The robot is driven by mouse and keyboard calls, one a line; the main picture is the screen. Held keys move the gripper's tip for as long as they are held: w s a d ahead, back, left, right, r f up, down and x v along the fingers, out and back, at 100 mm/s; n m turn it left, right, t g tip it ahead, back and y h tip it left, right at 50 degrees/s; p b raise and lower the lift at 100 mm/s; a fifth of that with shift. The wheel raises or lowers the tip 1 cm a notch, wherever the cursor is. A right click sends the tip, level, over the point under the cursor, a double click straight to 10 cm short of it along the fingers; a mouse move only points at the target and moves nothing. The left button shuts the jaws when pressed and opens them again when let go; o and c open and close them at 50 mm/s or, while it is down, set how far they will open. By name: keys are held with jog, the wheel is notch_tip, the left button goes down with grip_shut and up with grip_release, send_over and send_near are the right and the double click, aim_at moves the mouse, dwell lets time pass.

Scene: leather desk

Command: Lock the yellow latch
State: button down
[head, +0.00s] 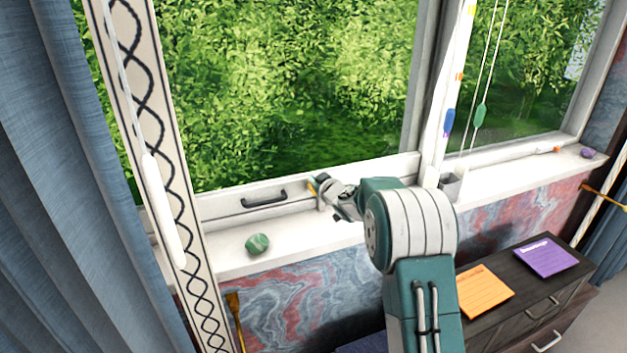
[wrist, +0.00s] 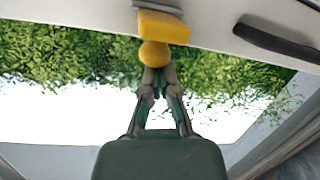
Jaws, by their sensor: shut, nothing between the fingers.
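The yellow latch (wrist: 163,27) is at the top of the wrist view, a block with a round knob below it, fixed to the white window frame. In the head view only a small yellow part of the latch (head: 311,188) shows, just left of my gripper (head: 321,188). In the wrist view my gripper (wrist: 156,74) is shut and empty, its fingertips right at the round knob. They overlap the knob's edge in the picture; I cannot tell whether they touch it. My gripper hides part of the latch in the head view.
A dark handle (head: 264,199) is on the window frame left of the latch. A green striped ball (head: 257,244) lies on the white sill (head: 300,240). A grey cup (head: 450,187) stands right of my arm. A blue curtain (head: 60,200) hangs at the left.

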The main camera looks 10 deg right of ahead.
jog(key=shift+s+d+f, duration=0.1)
jog(key=shift+s+f, duration=0.25)
jog(key=shift+s+d+f, duration=0.1)
jog(key=shift+s+f, duration=0.3)
jog(key=shift+f, duration=0.35)
jog(key=shift+s+d+f, duration=0.1)
jog(key=shift+s+f, duration=0.25)
jog(key=shift+f, duration=0.5)
jog(key=shift+a, duration=0.1)
